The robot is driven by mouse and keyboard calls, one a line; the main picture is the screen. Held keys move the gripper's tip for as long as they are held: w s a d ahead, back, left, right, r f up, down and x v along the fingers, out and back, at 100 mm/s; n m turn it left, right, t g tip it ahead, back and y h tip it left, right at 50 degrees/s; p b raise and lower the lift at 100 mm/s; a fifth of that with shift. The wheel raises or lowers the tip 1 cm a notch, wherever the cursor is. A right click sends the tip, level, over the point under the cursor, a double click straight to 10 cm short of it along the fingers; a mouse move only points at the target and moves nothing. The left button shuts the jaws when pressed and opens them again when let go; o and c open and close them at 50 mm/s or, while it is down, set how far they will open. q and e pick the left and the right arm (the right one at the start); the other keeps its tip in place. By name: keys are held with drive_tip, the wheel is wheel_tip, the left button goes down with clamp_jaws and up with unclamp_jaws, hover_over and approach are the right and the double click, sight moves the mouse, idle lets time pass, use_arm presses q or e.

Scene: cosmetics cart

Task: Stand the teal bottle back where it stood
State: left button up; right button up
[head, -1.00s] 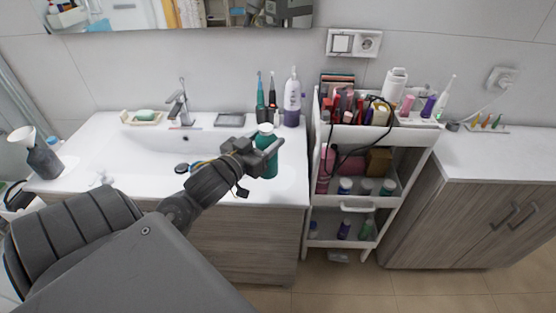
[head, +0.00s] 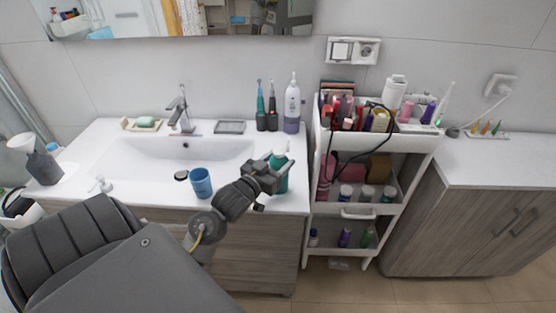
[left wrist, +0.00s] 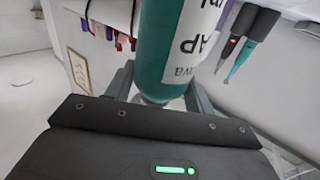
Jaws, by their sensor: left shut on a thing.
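The teal bottle (head: 282,183) with its pale cap is near the right end of the white washstand top (head: 290,203). It looks roughly upright. My left gripper (head: 272,174) is shut around its body from the left and front. In the left wrist view the bottle (left wrist: 172,45), with a white label, fills the middle between the fingers of the gripper (left wrist: 160,88). I cannot tell whether its base touches the top. My right gripper is not in view.
A blue cup (head: 201,183) stands left of my gripper, by the basin (head: 180,155). Behind the bottle are dark toothbrush holders (head: 266,120) and a white-and-purple bottle (head: 292,108). A loaded white cart (head: 358,212) stands close on the right.

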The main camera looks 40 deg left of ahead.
use_arm(q)
drive_tip(key=o, duration=1.2)
drive_tip(key=shift+f, duration=0.1)
drive_tip(key=shift+s, duration=0.15)
drive_tip(key=s+b, duration=0.2)
drive_tip(key=s, duration=0.9)
drive_tip(key=shift+s+d+b, duration=0.3)
drive_tip(key=shift+s+d, duration=0.05)
drive_tip(key=shift+s, duration=0.05)
